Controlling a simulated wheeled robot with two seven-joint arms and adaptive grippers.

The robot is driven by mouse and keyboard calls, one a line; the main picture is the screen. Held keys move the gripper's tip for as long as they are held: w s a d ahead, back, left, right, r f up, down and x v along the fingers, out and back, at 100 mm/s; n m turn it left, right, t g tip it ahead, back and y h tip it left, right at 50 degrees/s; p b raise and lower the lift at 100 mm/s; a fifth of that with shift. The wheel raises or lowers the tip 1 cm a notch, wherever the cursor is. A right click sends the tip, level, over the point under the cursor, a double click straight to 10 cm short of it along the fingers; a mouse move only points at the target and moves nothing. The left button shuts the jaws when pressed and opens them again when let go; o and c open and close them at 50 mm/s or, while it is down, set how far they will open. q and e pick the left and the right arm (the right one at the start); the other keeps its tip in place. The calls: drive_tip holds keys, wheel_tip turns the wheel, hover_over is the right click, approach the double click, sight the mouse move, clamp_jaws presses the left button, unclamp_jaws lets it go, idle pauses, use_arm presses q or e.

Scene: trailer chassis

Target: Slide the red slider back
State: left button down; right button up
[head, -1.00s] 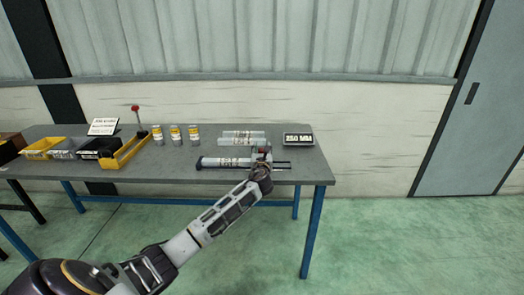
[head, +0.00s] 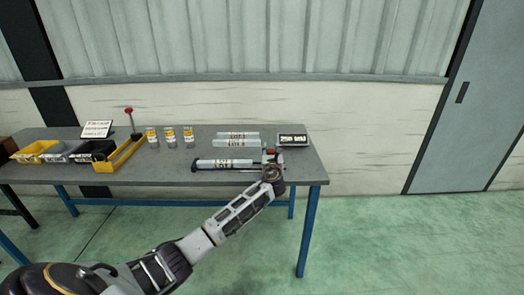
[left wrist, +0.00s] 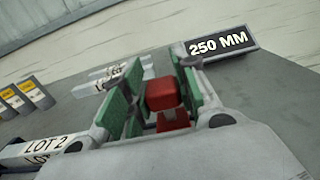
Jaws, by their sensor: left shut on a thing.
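The red slider (left wrist: 163,95) is a small red block in the left wrist view, between the green-padded fingers of my left gripper (left wrist: 157,72). My left gripper is shut on it. In the head view my left gripper (head: 271,160) is at the right end of the white tube assembly labelled LOT 2 (head: 225,164). A bit of the red slider (head: 271,151) shows above the fingers there. In the left wrist view the labelled tube (left wrist: 45,147) is at the lower left, partly hidden by the gripper. My right gripper is not in view.
A 250 MM display (head: 294,140) stands close behind and right of the gripper. Several yellow-labelled cylinders (head: 170,137), a yellow tray (head: 122,157) and bins (head: 40,152) are to the left. The table's front right is bare.

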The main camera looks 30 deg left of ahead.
use_arm(q)
drive_tip(key=shift+w+d, duration=0.4)
drive_tip(key=shift+d, duration=0.3)
drive_tip(key=shift+w+d, duration=0.4)
drive_tip(key=shift+d, duration=0.25)
drive_tip(key=c, duration=1.1)
unclamp_jaws()
drive_tip(key=shift+w+d, duration=0.1)
drive_tip(key=shift+d, duration=0.05)
drive_tip(key=v, duration=1.2)
